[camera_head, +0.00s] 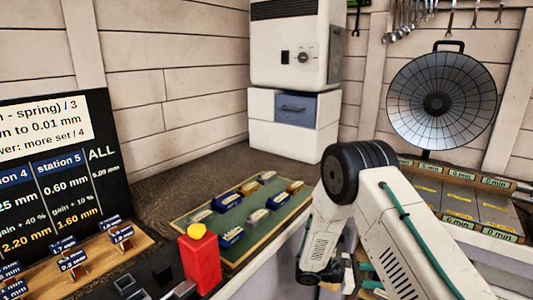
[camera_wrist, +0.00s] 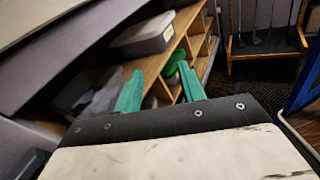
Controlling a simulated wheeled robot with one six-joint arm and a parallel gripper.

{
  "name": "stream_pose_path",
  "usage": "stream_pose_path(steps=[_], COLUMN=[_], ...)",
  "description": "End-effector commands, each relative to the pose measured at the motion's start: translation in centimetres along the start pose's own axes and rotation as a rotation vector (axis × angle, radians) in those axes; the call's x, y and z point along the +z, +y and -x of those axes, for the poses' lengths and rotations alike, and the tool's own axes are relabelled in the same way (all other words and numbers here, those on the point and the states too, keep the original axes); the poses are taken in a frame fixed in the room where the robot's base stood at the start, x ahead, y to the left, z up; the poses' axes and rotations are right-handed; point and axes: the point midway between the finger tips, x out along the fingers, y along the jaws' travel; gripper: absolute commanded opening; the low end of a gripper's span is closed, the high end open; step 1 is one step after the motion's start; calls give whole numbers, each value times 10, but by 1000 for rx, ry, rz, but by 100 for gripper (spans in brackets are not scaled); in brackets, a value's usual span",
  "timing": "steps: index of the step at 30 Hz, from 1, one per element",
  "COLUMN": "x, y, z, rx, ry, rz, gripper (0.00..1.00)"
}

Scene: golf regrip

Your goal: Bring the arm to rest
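My arm (camera_head: 375,215) is bent in the right half of the head view, with its elbow up and its lower part running down behind the bench's front edge. My gripper shows in the wrist view (camera_wrist: 160,92), with its two green fingers spread apart and nothing between them. It points toward a wooden shelf (camera_wrist: 166,66) and touches nothing that I can see. In the head view only small green parts near the bottom edge may belong to it.
The bench holds a green tray (camera_head: 262,232) with several small blocks, a red box with a yellow button (camera_head: 200,258) and a labelled rack (camera_head: 90,262). A white cabinet (camera_head: 292,125) and round heater (camera_head: 441,98) stand behind. Grey bins (camera_wrist: 143,36) sit on the shelf.

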Motion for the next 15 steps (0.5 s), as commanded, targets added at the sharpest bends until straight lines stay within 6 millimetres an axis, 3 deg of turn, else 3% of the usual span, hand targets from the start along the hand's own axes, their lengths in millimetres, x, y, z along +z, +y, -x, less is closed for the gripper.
stream_pose_path(steps=[1,6,15], x=[25,92,191], y=[-5,-36,-100], z=[-1,1,16], rx=[-67,-291,-634], ry=[35,154,380], rz=[-36,-149,-370], gripper=[40,40,40])
